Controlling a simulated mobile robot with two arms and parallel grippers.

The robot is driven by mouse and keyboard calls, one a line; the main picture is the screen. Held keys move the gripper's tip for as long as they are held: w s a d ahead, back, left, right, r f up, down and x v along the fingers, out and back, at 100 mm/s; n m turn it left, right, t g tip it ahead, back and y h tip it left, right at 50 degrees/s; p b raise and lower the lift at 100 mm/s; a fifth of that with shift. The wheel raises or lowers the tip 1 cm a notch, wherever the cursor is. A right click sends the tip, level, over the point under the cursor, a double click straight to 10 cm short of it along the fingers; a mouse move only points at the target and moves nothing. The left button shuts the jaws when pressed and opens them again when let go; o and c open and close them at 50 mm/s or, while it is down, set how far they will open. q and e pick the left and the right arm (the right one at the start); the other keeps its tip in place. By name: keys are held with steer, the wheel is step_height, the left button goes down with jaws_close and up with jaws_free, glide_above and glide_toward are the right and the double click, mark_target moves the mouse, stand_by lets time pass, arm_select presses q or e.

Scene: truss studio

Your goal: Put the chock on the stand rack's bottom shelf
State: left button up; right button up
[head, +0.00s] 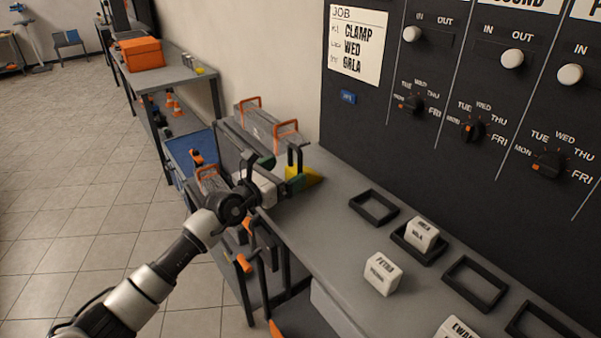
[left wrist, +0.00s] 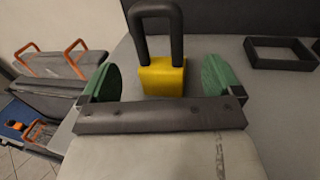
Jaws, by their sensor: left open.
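The chock is a yellow block with a black loop handle; in the head view its yellow wedge (head: 309,180) is on the grey bench, partly behind my left gripper. In the left wrist view the chock (left wrist: 163,78) stands upright, handle up, just beyond and between the green finger pads. My left gripper (head: 282,170) is open, with clear space on both sides of the chock; its pads also show in the left wrist view (left wrist: 158,80). The chock's lower part is hidden by the gripper's dark bar. My right gripper is not in view. I cannot tell which structure is the stand rack.
Grey cases with orange handles (head: 268,127) stand behind the gripper. Black frames (head: 374,207) and white labelled blocks (head: 383,274) lie along the bench. A dark panel with knobs (head: 440,110) rises behind it. Clear tiled floor (head: 80,210) lies left.

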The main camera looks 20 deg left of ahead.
mark_target(297, 169)
arm_select(q)
steer(key=x, duration=0.4)
steer(key=shift+w+d+r, duration=0.1)
steer(key=shift+w+d, duration=0.1)
steer(key=shift+w, duration=0.1)
steer(key=shift+s+r, duration=0.1)
steer(key=shift+c, duration=1)
steer(key=c, duration=1)
steer(key=shift+r, duration=0.1)
